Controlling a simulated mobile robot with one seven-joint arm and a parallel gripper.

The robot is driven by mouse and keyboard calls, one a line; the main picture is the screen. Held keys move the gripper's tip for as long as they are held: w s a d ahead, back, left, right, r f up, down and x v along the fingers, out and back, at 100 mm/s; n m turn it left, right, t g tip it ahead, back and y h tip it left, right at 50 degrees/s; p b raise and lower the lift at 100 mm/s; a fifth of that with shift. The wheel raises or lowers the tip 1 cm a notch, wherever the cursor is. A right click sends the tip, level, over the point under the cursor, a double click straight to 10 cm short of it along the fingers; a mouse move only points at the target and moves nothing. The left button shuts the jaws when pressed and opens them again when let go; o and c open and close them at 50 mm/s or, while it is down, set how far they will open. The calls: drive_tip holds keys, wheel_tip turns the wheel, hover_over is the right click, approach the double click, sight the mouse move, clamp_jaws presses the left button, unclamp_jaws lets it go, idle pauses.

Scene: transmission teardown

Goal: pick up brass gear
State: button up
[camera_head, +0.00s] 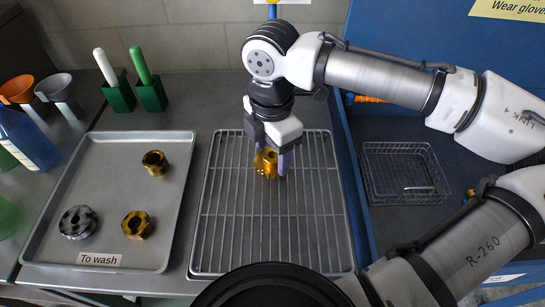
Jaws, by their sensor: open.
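A brass gear (266,162) is on the wire rack (322,222), directly below my gripper. My gripper (270,160) points down with its jaws open, and its two fingers are on either side of the gear. The near finger partly overlaps the gear's outline, and I cannot tell whether either finger touches it. Two more brass parts stand in the tray marked "To wash" (93,259): one toward the back (155,163) and one toward the front (137,225).
A grey steel gear (78,222) also lies in the tray. Green holders with brushes (150,92), funnels (56,86) and a blue bottle (27,140) stand at the left. An empty wire basket (402,172) is at the right. Most of the rack is clear.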

clamp_jaws()
idle(0.4)
drive_tip(key=shift+r, duration=0.1)
wheel_tip(320, 180, up, 28)
drive_tip(key=p, duration=0.1)
drive_tip(key=shift+p, duration=0.35)
